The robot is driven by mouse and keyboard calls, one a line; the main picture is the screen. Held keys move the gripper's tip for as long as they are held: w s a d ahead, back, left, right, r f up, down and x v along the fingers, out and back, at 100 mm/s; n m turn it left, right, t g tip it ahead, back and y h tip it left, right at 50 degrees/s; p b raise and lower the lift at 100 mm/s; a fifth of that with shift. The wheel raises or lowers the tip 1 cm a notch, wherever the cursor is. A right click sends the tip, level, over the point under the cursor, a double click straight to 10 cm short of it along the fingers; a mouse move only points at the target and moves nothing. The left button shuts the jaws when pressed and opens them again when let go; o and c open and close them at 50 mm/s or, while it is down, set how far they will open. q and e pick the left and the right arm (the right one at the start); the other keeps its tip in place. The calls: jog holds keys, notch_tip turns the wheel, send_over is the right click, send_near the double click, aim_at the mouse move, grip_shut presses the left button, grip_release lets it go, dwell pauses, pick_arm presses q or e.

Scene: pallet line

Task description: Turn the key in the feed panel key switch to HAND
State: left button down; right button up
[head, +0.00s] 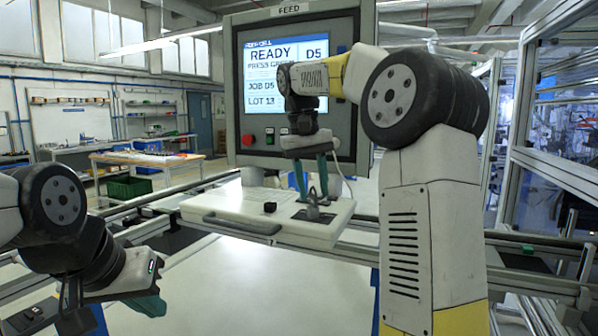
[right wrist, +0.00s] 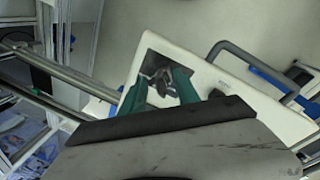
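The feed panel (head: 345,130) is a grey box labelled FEED with a lit screen reading READY. Below it a pale shelf (head: 235,215) carries a dark square plate with a small grey key (head: 313,205) standing in it. The key also shows in the right wrist view (right wrist: 162,82). My right gripper (head: 311,190) points down over the key; its teal fingers are apart, one on each side of it. I cannot tell whether they touch it. The HAND marking is not readable. My left gripper (head: 150,304) is low at the left, away from the panel; its finger gap is hidden.
A black knob (head: 270,207) stands on the shelf left of the key, and a dark handle (head: 242,226) runs along its front. The panel has a red button (head: 247,140). Metal rails flank the shelf; a framed guard (head: 510,150) stands at the right.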

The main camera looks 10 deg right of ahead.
jog(key=shift+d+f, duration=0.15)
jog(key=shift+f, duration=0.7)
grip_shut()
jog(key=n, duration=0.4)
jog(key=shift+d+t, duration=0.3)
jog(key=shift+d, duration=0.1)
jog(key=n, duration=0.5)
jog(key=shift+w+d+t+y, duration=0.1)
jog(key=shift+d+t+y, duration=0.2)
jog(key=shift+n, duration=0.5)
